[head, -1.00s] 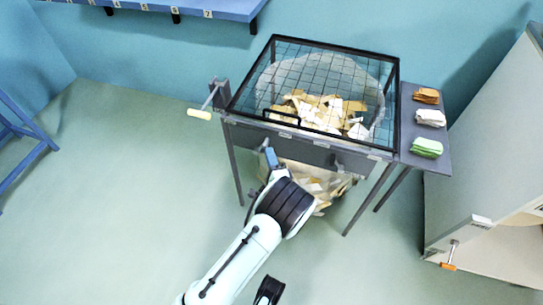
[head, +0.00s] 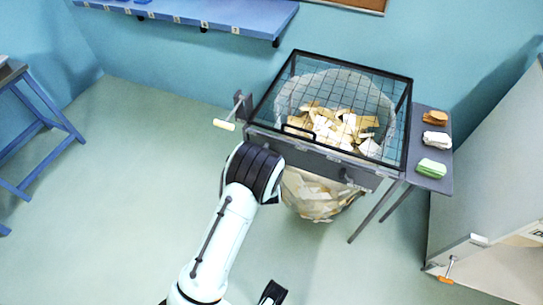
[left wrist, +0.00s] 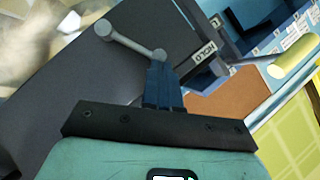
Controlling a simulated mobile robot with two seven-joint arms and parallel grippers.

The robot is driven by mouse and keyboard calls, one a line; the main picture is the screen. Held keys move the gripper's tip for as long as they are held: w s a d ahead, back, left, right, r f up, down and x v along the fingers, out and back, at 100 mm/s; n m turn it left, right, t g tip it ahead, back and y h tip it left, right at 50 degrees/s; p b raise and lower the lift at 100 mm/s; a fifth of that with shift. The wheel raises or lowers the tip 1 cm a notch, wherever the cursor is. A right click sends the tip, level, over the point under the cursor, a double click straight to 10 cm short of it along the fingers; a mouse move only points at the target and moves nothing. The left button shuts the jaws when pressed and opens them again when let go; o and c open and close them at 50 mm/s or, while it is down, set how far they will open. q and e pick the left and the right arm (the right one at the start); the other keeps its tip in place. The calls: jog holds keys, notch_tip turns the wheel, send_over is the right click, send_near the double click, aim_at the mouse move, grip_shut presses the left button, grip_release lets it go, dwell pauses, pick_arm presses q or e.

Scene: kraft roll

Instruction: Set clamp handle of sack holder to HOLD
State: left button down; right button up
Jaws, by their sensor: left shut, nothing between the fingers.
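The sack holder is a dark frame (head: 405,120) with a mesh lid, holding a clear sack (head: 318,195) of paper scraps. In the left wrist view, a grey clamp handle (left wrist: 130,40) with rounded ends lies across the dark front panel, one end close to my fingertips. A white HOLD label (left wrist: 203,54) sits to the right of that end, and the handle points left, away from it. My left gripper (left wrist: 160,75) is shut and empty, its tips at or very near the handle; contact is unclear. In the head view my arm hides these fingers.
A crank with a cream grip (head: 224,125) sticks out at the holder's left side; it also shows in the left wrist view (left wrist: 293,58). A side shelf (head: 425,170) carries folded cloths. A blue wall shelf (head: 240,15) hangs behind.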

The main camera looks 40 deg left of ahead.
pick_arm(q)
jog(key=shift+s+a+f+n+h+b, duration=0.2)
jog(key=shift+a+n+h, duration=0.1)
jog(key=shift+a, duration=0.35)
jog(key=shift+s+a+f+n+h+b, duration=0.15)
jog(key=shift+a+n+h, duration=0.15)
jog(key=shift+a, duration=0.3)
pick_arm(e)
jog(key=shift+w+f, duration=0.15)
jog(key=shift+f, duration=0.15)
pick_arm(q)
jog(key=shift+a, duration=0.1)
jog(key=shift+w+r, duration=0.1)
jog(key=shift+r, duration=0.1)
pick_arm(e)
jog(key=shift+r, duration=0.1)
